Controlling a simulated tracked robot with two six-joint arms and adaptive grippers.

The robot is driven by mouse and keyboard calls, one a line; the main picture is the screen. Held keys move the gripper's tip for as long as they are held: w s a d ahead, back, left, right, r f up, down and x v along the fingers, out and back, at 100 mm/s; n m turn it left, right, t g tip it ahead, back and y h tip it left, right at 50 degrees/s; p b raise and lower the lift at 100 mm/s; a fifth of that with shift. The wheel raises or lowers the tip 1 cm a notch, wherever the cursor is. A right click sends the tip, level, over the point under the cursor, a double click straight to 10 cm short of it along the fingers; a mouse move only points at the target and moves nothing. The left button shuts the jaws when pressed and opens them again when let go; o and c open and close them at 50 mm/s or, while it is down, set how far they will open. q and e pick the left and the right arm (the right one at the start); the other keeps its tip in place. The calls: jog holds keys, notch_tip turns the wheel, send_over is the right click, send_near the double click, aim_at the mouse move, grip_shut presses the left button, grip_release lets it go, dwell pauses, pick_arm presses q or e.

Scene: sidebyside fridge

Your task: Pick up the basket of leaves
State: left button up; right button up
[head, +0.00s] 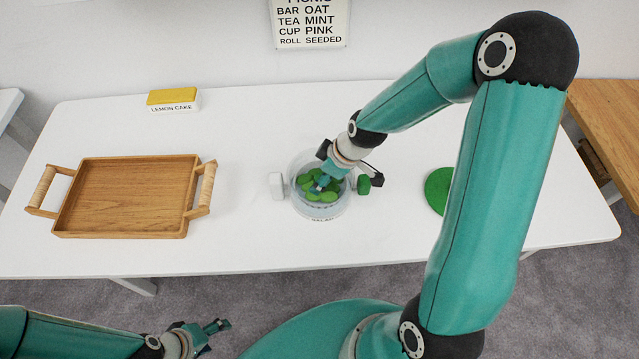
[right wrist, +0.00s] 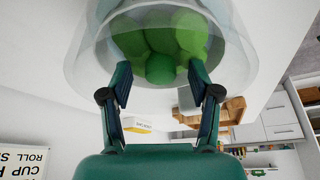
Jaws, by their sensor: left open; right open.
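The basket of leaves is a clear round tub (head: 318,208) with green leaves (head: 318,186) inside, upright on the white table. A pale block (head: 277,186) stands out at its left side and a green block (head: 364,184) at its right. My right gripper (right wrist: 160,78) is open at the tub. In the right wrist view the leaves (right wrist: 160,45) show through the clear wall, just beyond the spread fingertips. Whether the fingers touch the tub I cannot tell. My left gripper (head: 218,336) is open and empty, low in front of the table.
A wooden tray (head: 125,195) with two handles lies on the left of the table. A yellow lemon cake box (head: 173,99) stands at the back. A green disc (head: 438,190) lies to the right, partly behind my right arm. The table between tray and tub is clear.

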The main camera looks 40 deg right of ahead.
jog(key=shift+c, duration=0.4)
jog(key=shift+s, duration=0.1)
grip_shut()
